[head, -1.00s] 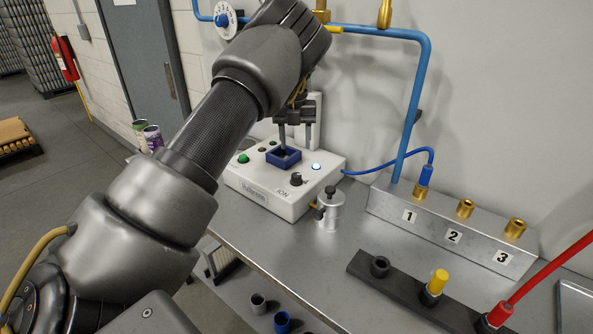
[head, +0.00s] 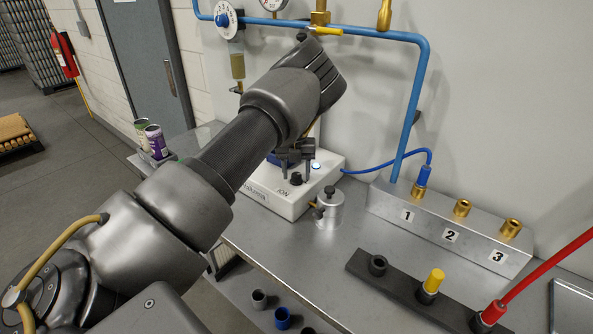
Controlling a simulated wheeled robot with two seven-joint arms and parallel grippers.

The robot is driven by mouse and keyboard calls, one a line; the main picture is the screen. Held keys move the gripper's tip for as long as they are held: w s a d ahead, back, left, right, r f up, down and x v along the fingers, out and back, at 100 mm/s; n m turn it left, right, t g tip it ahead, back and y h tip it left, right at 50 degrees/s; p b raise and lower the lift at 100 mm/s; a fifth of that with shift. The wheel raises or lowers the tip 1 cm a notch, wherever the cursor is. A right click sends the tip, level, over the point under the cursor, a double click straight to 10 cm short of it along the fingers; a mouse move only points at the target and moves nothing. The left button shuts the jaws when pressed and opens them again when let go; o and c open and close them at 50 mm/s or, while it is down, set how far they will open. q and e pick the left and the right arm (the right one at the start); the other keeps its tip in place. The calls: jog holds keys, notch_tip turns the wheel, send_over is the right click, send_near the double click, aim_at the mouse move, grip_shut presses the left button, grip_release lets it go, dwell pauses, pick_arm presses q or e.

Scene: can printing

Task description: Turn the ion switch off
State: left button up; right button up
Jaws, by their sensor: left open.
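The white control box (head: 278,203) stands on the metal bench. Its black ION switch knob (head: 296,179) sits on the top near the "ION" label. A pale lit indicator (head: 315,166) glows to the right of the knob. My left gripper (head: 296,167) is open above the box, its fingertips just over or around the knob; I cannot tell whether they touch it. My left arm hides the left part of the box, and the gripper partly covers a blue square part (head: 272,159). My right gripper is not in view.
A silver cylinder with a black knob (head: 329,210) stands close to the box's right front. A blue hose (head: 385,169) runs behind to a numbered metal block (head: 440,232). A black rack (head: 403,281) lies at the front. Two cans (head: 156,142) stand at the back left.

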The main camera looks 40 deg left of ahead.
pick_arm(q)
jog(key=shift+c, duration=0.4)
jog(key=c, duration=0.9)
jog(key=shift+n, duration=0.4)
jog(key=n, duration=0.3)
jog(key=shift+n+p, duration=0.3)
jog(key=shift+p, duration=0.1)
jog(key=n, duration=0.4)
jog(key=shift+n, duration=0.3)
jog(key=n, duration=0.4)
jog(key=shift+n+y, duration=0.3)
jog(key=shift+n, duration=2.2)
